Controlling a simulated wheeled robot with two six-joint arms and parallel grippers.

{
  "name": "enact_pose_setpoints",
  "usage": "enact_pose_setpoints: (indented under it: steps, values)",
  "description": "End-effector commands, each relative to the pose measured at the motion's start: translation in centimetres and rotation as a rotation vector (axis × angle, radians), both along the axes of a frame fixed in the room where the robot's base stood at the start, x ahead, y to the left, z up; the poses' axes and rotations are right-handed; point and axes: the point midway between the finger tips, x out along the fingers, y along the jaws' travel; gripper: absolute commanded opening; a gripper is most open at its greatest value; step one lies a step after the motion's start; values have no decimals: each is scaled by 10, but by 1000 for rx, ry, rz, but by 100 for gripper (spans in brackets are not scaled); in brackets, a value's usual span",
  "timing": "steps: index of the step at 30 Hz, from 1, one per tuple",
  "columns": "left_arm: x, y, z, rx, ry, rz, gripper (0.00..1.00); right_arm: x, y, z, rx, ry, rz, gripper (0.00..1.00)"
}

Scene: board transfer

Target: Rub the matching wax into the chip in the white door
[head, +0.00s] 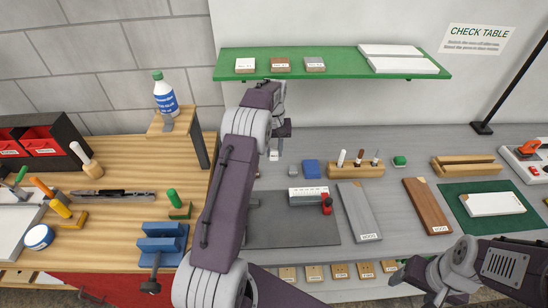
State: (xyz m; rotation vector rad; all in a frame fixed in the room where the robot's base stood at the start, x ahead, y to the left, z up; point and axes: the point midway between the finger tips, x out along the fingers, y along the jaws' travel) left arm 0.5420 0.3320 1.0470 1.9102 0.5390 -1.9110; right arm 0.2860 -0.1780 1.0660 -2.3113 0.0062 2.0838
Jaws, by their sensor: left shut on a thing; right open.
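A white board (495,204), which looks like the white door, lies on a green mat (462,220) at the right; a small tan patch shows at its left corner, and I cannot make out the chip. White (341,157), brown (359,158) and grey (375,158) sticks, apparently wax, stand in a wooden block (350,172). My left gripper (274,148) is shut on a small whitish thing (273,156), mostly hidden by the fingers, left of the block. My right gripper (402,276) is open at the lower right, left of and below the green mat.
A dark mat (290,233) holds a white bar (306,192) and a red tool (326,204). A green shelf (330,59) overhangs the back. A wooden rack (466,168) stands behind the green mat.

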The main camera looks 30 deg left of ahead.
Motion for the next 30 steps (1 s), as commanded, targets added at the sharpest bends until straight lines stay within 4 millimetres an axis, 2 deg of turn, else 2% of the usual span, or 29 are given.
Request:
enact_pose_setpoints:
  steps: [4,5,7,8,18,20,23,27,30]
  values:
    - [0,0,0,0,0,0,0,0,0,0,0,0,0,69]
    - [0,0,0,0,0,0,23,0,0,0,0,0,0,69]
    - [0,0,0,0,0,0,3,0,0,0,0,0,0,69]
    - [0,0,0,0,0,0,0,0,0,0,0,0,0,69]
    - [-1,-4,1,0,0,-10,0,0,0,0,0,0,0,69]
    - [-3,-14,3,0,-1,-33,0,0,0,-2,0,0,0,69]
    - [-13,-41,8,0,0,-99,0,0,0,-6,0,0,0,69]
    - [-39,-79,10,0,0,-205,0,0,0,-10,0,0,0,69]
    - [-55,-96,8,0,0,-260,0,0,0,-11,0,0,0,69]
